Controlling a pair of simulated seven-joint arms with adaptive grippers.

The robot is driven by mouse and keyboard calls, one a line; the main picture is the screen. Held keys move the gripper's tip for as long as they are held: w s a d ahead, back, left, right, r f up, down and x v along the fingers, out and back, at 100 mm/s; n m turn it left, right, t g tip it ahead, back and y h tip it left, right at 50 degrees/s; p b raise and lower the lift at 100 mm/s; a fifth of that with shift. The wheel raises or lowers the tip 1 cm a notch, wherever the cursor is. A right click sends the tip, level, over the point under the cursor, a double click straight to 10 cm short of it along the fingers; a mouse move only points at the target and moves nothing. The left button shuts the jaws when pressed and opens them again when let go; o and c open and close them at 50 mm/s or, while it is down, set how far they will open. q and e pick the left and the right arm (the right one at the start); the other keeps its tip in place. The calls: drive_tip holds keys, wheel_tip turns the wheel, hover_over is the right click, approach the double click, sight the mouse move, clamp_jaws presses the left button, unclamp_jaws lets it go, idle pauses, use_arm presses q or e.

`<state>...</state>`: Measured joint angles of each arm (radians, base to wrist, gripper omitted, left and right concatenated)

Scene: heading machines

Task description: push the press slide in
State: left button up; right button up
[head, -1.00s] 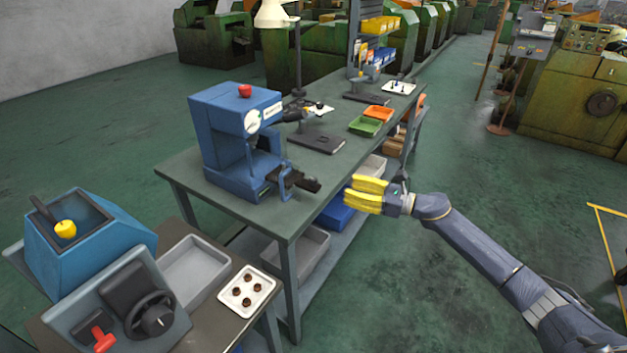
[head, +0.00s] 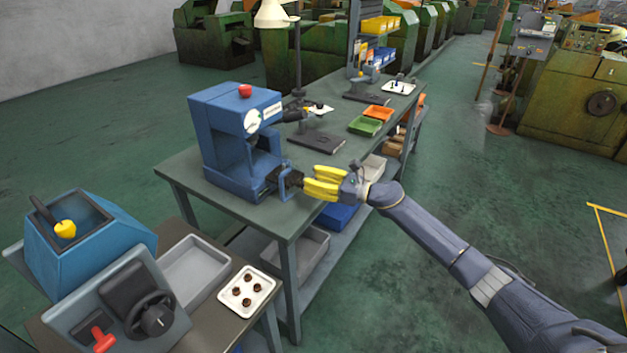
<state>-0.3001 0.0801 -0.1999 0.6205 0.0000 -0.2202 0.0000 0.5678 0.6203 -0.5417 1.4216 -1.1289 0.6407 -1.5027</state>
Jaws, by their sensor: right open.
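The blue press (head: 228,140) stands on the left part of the grey-green workbench, with a red button on top and a round dial on its front. Its dark press slide (head: 289,179) sits low at the front, near a blue handle-like bracket. My right gripper (head: 306,186) has yellow fingers, open, pointing left at the slide's outer end. The fingertips are at or very close to the slide; I cannot tell whether they touch. My left gripper is not in view.
A black plate (head: 317,143), a green tray (head: 365,126) and an orange tray (head: 378,113) lie farther along the bench. A blue control box (head: 85,240), a handwheel panel (head: 125,305) and a white tray of dark parts (head: 247,291) stand at front left.

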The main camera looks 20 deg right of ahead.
drive_tip(key=shift+c, duration=0.4)
clamp_jaws()
